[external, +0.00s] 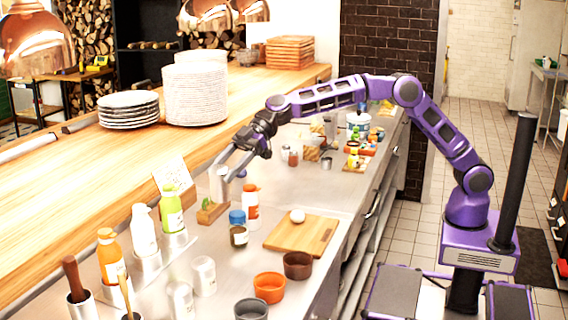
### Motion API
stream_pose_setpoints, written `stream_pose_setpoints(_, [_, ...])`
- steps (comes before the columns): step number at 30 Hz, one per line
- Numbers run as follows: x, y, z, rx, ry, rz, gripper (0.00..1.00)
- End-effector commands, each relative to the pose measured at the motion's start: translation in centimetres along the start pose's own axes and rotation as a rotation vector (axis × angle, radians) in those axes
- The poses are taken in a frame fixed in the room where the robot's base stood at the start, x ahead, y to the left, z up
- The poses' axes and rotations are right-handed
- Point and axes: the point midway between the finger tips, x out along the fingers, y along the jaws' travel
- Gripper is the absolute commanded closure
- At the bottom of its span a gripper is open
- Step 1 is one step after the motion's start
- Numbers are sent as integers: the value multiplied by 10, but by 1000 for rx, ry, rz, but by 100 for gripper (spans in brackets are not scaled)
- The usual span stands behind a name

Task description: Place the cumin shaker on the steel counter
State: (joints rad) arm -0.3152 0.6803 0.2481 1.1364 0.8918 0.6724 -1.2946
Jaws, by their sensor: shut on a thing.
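My gripper (226,172) reaches over the left side of the steel counter (222,268) with its fingers shut on a small pale grey shaker (221,189), which I take to be the cumin shaker. Its label cannot be read at this size. The shaker looks upright, just above or on a small wooden block (212,213); I cannot tell whether they touch. The fingers hide part of the shaker's top.
Close by stand a blue-capped jar (238,232), an orange-and-white bottle (251,206) and green (171,208) and white (144,231) squeeze bottles. A cutting board (291,245) holds a white round item. Bare steel shows left of the board. A raised wooden shelf (118,163) runs along the left.

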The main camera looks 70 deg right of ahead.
Motion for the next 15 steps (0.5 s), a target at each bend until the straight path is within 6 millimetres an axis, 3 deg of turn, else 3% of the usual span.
stream_pose_setpoints(3, [18, -38, -10, -32, 0, -54, 94])
stream_pose_setpoints(9, [36, -79, -19, -63, 0, -112, 94])
stream_pose_setpoints(11, [39, -87, -19, -68, -2, -123, 94])
stream_pose_setpoints(15, [50, -84, 4, -63, -3, -119, 94])
